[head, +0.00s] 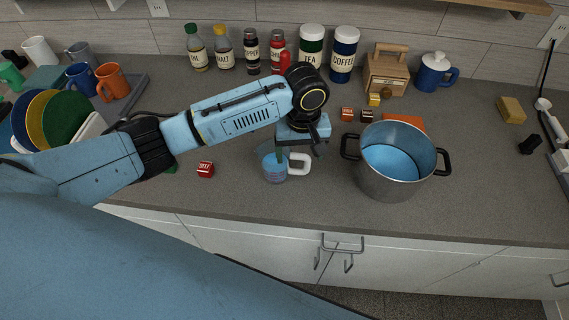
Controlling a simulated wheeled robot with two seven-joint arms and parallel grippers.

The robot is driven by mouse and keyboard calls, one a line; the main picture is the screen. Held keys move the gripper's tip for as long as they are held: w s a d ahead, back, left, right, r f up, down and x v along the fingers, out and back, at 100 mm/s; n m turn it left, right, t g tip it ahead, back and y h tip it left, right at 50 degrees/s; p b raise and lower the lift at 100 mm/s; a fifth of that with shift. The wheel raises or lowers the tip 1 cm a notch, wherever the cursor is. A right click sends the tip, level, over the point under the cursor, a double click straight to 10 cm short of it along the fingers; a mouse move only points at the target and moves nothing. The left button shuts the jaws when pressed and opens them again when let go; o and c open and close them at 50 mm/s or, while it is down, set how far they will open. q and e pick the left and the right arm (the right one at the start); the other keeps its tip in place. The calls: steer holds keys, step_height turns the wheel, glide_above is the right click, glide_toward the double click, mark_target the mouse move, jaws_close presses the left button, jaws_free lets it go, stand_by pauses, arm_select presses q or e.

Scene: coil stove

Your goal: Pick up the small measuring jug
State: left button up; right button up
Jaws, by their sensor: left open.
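The small measuring jug (273,168) is clear with a bluish tint and a pale handle on its right side. It stands upright on the grey counter, left of the big pot. My left gripper (293,152) is over the jug, pointing down, with its fingers around the jug's top right near the handle. The jaws are open. Part of the jug's rim is hidden behind the gripper, and I cannot tell whether a finger touches it. My right gripper is not in view.
A steel pot (390,185) with black handles stands close on the right. A small red box (206,170) lies left of the jug. Canisters and bottles, including a coffee canister (344,55), line the back wall. Plates (62,118) stand at the left. The counter's front edge is near.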

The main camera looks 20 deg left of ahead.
arm_select(q)
step_height(320, 180, down, 6)
steer(key=shift+r, duration=0.25)
steer(key=c, duration=1.2)
steer(key=shift+c, duration=0.2)
step_height(320, 180, up, 10)
steer(key=shift+r, duration=0.1)
